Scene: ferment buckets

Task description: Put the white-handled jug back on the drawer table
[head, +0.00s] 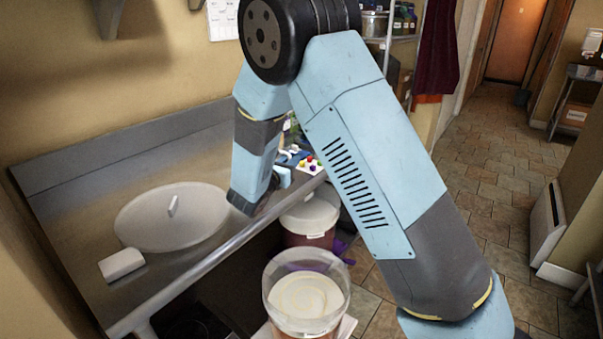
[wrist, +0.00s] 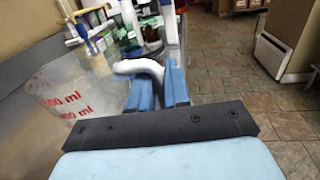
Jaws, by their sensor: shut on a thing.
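The jug (wrist: 62,108) is translucent with red ml markings and fills the left of the wrist view. Its white handle (wrist: 138,68) lies between the blue fingers of my gripper (wrist: 160,88), which is shut on it. I cannot make out the jug there. No drawers show, so I cannot tell which surface is the drawer table.
A steel table (head: 85,205) holds a round white lid (head: 172,217), a white block (head: 121,264) and small colored items (head: 310,165). A lidded bucket (head: 309,217) and an open clear-walled bucket (head: 306,297) stand by its front. Tiled floor (head: 490,200) is clear at right.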

